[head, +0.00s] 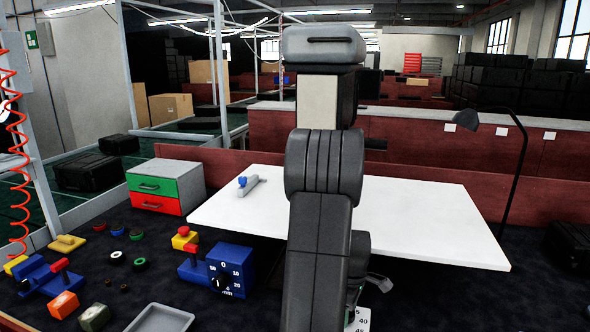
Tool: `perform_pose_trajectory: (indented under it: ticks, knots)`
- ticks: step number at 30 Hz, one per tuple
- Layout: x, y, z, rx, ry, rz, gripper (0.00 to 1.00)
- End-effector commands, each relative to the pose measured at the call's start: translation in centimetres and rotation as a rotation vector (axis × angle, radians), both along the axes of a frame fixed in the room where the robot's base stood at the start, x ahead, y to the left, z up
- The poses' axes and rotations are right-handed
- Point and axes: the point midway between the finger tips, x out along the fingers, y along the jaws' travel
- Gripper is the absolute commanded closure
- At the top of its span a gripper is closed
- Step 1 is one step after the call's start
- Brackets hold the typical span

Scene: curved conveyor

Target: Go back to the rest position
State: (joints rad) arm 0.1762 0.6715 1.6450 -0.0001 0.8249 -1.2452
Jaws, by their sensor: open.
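My arm rises through the middle of the head view, dark grey with a pale section near its top. It stands upright in front of the white table and covers the table's middle part. I cannot make out my gripper; the arm seems to hide it. A small dark piece juts out to the right behind the arm, and I cannot tell what it is.
The white table (430,220) is mostly clear, with a small grey and blue object (248,185) at its left. A green and red drawer box (160,188), a blue dial box (230,270), a grey tray (160,318) and several small parts lie left. A dark lamp (520,165) stands right.

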Motion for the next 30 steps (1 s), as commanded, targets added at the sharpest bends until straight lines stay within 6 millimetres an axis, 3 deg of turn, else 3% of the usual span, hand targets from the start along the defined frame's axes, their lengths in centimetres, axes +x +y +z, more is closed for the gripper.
perform_pose_trajectory:
  ticks: [30]
  knots:
    - [-0.05,0.04,0.13,0.000,0.001,-0.829,0.45]
